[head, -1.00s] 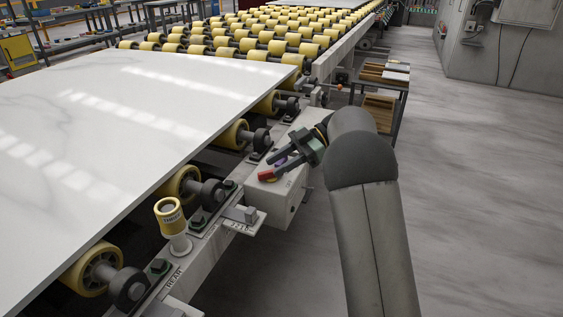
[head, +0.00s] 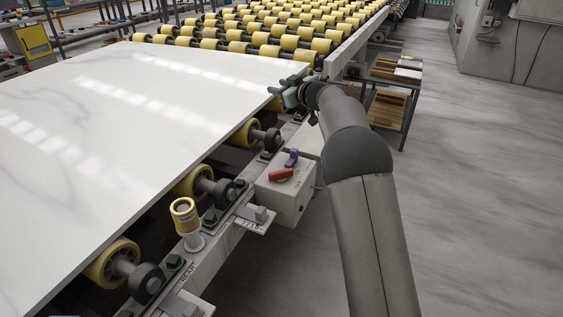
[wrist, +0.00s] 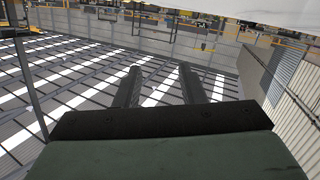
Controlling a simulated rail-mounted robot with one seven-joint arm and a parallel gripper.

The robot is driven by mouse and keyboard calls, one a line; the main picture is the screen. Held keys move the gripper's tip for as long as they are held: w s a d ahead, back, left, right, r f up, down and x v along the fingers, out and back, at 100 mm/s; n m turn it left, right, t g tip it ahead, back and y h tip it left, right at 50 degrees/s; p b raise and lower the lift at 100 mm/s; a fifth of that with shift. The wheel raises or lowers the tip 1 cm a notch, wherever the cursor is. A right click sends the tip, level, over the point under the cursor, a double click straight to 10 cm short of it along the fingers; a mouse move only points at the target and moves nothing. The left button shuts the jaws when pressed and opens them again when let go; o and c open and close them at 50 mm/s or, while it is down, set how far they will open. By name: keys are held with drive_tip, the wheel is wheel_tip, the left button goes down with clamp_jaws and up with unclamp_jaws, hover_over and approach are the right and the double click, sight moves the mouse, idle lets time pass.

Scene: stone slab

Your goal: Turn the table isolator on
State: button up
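A grey control box (head: 287,203) is mounted on the side of the roller table. Its sloped top carries a red rotary handle (head: 281,174) and a purple handle (head: 291,158) behind it. I cannot read which is the table isolator. My gripper (head: 276,95) is above and beyond the box, near the slab's right edge, clear of both handles. In the wrist view my gripper (wrist: 160,82) shows two dark fingers apart with nothing between them. The box and handles do not show there.
A white stone slab (head: 130,140) lies on yellow rollers (head: 235,46). A yellow-capped post (head: 185,217) stands on the frame nearer me. A cart (head: 392,100) stands beyond my arm. The floor (head: 480,200) to the right is clear.

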drive_tip(key=w+d+r+m+t+h+p, duration=0.2)
drive_tip(key=w+d+r+m+t+h, duration=0.3)
drive_tip(key=m, duration=0.3)
drive_tip(key=m+g+h+p, duration=0.6)
drive_tip(key=m+g, duration=1.1)
approach(281, 171)
drive_tip(key=f, duration=0.4)
drive_tip(key=f+b, duration=0.1)
drive_tip(key=f, duration=0.4)
drive_tip(key=shift+s+a, duration=0.1)
drive_tip(key=shift+s, duration=0.1)
clamp_jaws()
